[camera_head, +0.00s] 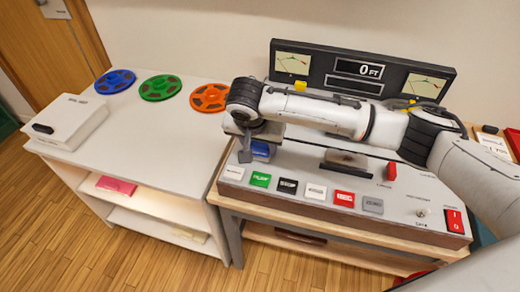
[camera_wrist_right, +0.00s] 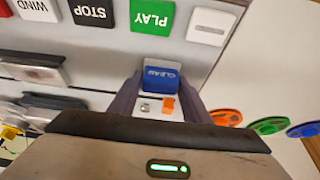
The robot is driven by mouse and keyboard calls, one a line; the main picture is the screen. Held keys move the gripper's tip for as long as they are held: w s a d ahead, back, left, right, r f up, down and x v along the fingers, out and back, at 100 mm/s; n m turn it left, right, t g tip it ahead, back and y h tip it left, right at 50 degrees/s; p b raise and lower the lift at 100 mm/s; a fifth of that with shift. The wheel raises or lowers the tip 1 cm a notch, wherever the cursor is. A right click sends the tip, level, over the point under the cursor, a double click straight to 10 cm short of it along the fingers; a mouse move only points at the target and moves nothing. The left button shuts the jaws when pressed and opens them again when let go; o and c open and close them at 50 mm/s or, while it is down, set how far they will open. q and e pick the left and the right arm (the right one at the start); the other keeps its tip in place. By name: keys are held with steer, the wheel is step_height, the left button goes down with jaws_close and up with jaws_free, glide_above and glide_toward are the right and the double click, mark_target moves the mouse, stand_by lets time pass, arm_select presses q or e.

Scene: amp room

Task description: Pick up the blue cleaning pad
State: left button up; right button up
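The blue cleaning pad (camera_head: 262,150), a small block lettered CLEAN in the right wrist view (camera_wrist_right: 160,80), is at the left end of the console, partly hidden by my right gripper in the head view. My right gripper (camera_head: 250,158) reaches down over it. In the right wrist view my right gripper (camera_wrist_right: 160,88) has its dark fingers apart, one on each side of the pad, with little room beside it. I cannot tell whether the fingers touch it. A white part with an orange patch (camera_wrist_right: 167,103) shows between the fingers. My left gripper is not in view.
The console (camera_head: 395,200) carries a row of buttons, with a green PLAY button (camera_head: 260,179) near the pad. A meter panel (camera_head: 355,72) stands behind. Blue, green and orange reels (camera_head: 210,97) and a white box (camera_head: 70,120) lie on the white table at left.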

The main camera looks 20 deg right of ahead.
mark_target(260, 145)
steer(key=c, duration=0.4)
steer(key=shift+r, duration=0.1)
step_height(260, 145, up, 10)
steer(key=shift+f, duration=0.1)
